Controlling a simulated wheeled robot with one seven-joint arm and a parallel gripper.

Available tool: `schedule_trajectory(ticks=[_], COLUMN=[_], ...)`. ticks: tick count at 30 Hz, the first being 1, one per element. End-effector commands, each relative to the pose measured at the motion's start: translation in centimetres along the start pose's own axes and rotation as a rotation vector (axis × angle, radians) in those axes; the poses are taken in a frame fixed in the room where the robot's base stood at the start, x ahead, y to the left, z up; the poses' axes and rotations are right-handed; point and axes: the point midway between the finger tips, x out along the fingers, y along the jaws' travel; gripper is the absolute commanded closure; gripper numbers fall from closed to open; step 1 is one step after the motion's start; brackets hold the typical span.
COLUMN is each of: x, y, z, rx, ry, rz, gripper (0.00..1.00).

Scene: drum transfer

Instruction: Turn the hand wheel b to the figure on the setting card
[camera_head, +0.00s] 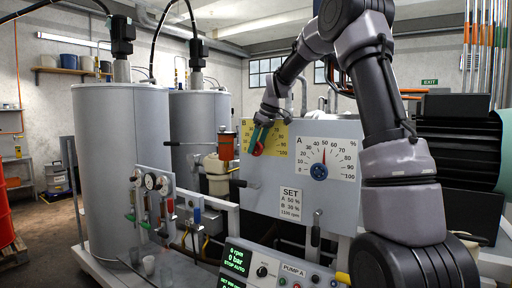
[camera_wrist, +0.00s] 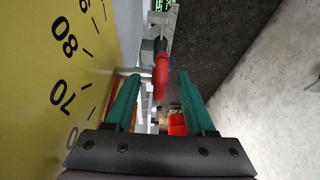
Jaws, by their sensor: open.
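The red hand wheel (camera_head: 259,150), taken as b, sits on the yellow scale plate (camera_head: 279,132); the wheel is partly hidden by my gripper. My gripper (camera_head: 258,137) is at this wheel, with its green fingers open. In the wrist view, the red wheel (camera_wrist: 160,78) shows edge-on between the spread fingertips (camera_wrist: 159,80), with gaps on both sides. The yellow plate (camera_wrist: 60,95) is close along the left, showing 60, 70 and 80. I cannot read the wheel's pointer. The setting card (camera_head: 290,204) reads A 50 %, B 30 %, 1100 rpm.
The white A dial (camera_head: 327,157) with a blue hand wheel (camera_head: 319,171) is right of the yellow plate, its red pointer near 50. An orange-topped fitting (camera_head: 226,146) stands just left of the plate. A pump control box (camera_head: 275,268) and an upright lever (camera_head: 317,222) are below.

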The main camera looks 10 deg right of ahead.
Motion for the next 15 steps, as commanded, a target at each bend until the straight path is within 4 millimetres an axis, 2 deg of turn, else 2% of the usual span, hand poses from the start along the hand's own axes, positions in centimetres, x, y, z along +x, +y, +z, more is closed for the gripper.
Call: schedule_trajectory(ticks=[8, 9, 11, 12, 13, 15], x=[0.23, 0.22, 0.22, 0.21, 0.21, 0.20], y=[0.00, 0.00, 0.00, 0.00, 0.00, 0.00], z=[0.01, 0.01, 0.01, 0.01, 0.01, 0.01], rx=[0.000, 0.000, 0.000, 0.000, 0.000, 0.000], ry=[0.000, 0.000, 0.000, 0.000, 0.000, 0.000], rz=[0.001, 0.001, 0.000, 0.001, 0.001, 0.001], gripper=[0.45, 0.53, 0.76, 0.91, 1.00, 1.00])
